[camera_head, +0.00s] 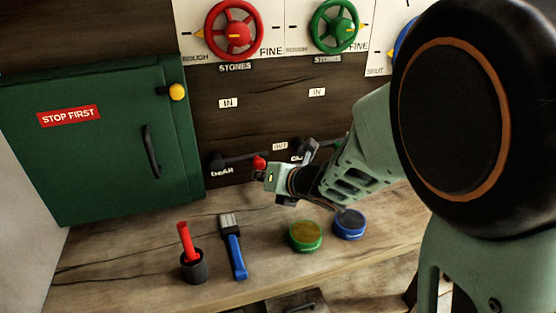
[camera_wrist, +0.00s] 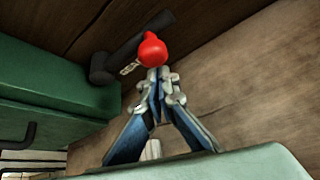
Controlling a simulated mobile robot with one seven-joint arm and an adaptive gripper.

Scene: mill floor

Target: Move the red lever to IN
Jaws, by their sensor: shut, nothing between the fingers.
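The red lever has a round red knob (camera_head: 259,162) on a dark arm that lies nearly level, reaching right from its pivot above the GEAR label on the dark wood panel. An IN label (camera_head: 228,103) sits above this lever. In the wrist view the red knob (camera_wrist: 152,50) is at the end of the dark arm. My gripper (camera_head: 264,175) is at the knob, its fingers together and empty. In the wrist view the fingertips (camera_wrist: 157,77) are just below the knob; whether they touch it is unclear.
A green STOP FIRST cabinet (camera_head: 100,150) stands left. A second lever, partly hidden by my arm, is right, near an OUT label (camera_head: 280,146). The bench holds a dark cup (camera_head: 194,268), a blue-handled brush (camera_head: 236,255), a green tin (camera_head: 306,237) and a blue tin (camera_head: 350,224).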

